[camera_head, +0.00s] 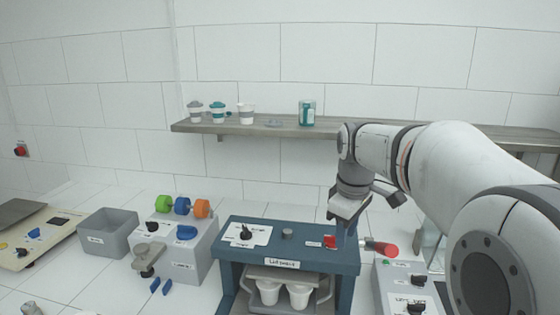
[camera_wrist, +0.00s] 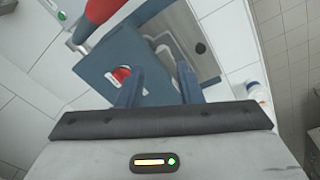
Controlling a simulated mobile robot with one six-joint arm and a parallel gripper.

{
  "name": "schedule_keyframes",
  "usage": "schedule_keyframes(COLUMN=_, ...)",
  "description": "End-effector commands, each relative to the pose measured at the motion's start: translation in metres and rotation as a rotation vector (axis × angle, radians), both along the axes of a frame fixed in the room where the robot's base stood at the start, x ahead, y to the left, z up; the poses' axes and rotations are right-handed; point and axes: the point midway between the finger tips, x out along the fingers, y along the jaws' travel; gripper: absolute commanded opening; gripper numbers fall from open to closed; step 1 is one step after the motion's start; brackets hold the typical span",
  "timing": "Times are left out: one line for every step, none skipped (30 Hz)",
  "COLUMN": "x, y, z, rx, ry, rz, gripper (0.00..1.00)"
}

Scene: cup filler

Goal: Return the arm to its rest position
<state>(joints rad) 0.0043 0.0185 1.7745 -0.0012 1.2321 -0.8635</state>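My arm reaches in from the right of the head view, with my gripper (camera_head: 347,232) pointing down by the right side of the blue machine (camera_head: 255,262). In the wrist view my gripper (camera_wrist: 158,90) shows two blue fingers spread apart with nothing between them. Its fingertips are near the machine's red button (camera_head: 330,242); the red button (camera_wrist: 122,73) also shows beside the left finger. I cannot tell whether a finger touches the machine. Two white cups (camera_head: 269,291) (camera_head: 299,294) stand in the machine's lower opening.
A red cylinder (camera_head: 381,248) sits just right of my gripper, above a grey box (camera_head: 398,285). A grey bin (camera_head: 107,232) and a control box (camera_head: 190,250) stand left.

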Motion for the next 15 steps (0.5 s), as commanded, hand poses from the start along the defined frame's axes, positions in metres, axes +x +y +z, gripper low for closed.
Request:
schedule_keyframes(x=-0.023, y=0.0, z=-0.002, rx=0.009, ry=-0.02, rz=-0.076, gripper=0.33)
schedule_keyframes(x=-0.035, y=0.0, z=-0.004, rx=0.016, ry=-0.032, rz=-0.124, gripper=0.33)
schedule_keyframes(x=-0.051, y=0.0, z=-0.008, rx=0.026, ry=-0.045, rz=-0.189, gripper=0.33)
schedule_keyframes(x=-0.063, y=0.001, z=-0.012, rx=0.034, ry=-0.056, rz=-0.239, gripper=0.33)
schedule_keyframes(x=-0.075, y=0.001, z=-0.016, rx=0.043, ry=-0.066, rz=-0.288, gripper=0.33)
schedule_keyframes(x=-0.091, y=0.001, z=-0.021, rx=0.055, ry=-0.08, rz=-0.353, gripper=0.33)
schedule_keyframes(x=-0.102, y=0.001, z=-0.026, rx=0.065, ry=-0.09, rz=-0.4, gripper=0.33)
schedule_keyframes(x=-0.113, y=0.001, z=-0.031, rx=0.076, ry=-0.101, rz=-0.448, gripper=0.33)
schedule_keyframes(x=-0.128, y=0.001, z=-0.038, rx=0.089, ry=-0.113, rz=-0.509, gripper=0.33)
schedule_keyframes(x=-0.138, y=0.001, z=-0.044, rx=0.099, ry=-0.122, rz=-0.551, gripper=0.33)
schedule_keyframes(x=-0.148, y=0.001, z=-0.049, rx=0.11, ry=-0.13, rz=-0.593, gripper=0.33)
schedule_keyframes(x=-0.16, y=0.001, z=-0.057, rx=0.122, ry=-0.139, rz=-0.643, gripper=0.33)
schedule_keyframes(x=-0.167, y=0.001, z=-0.062, rx=0.131, ry=-0.145, rz=-0.677, gripper=0.33)
schedule_keyframes(x=-0.174, y=0.001, z=-0.066, rx=0.14, ry=-0.151, rz=-0.708, gripper=0.33)
schedule_keyframes(x=-0.182, y=0.001, z=-0.072, rx=0.15, ry=-0.158, rz=-0.744, gripper=0.33)
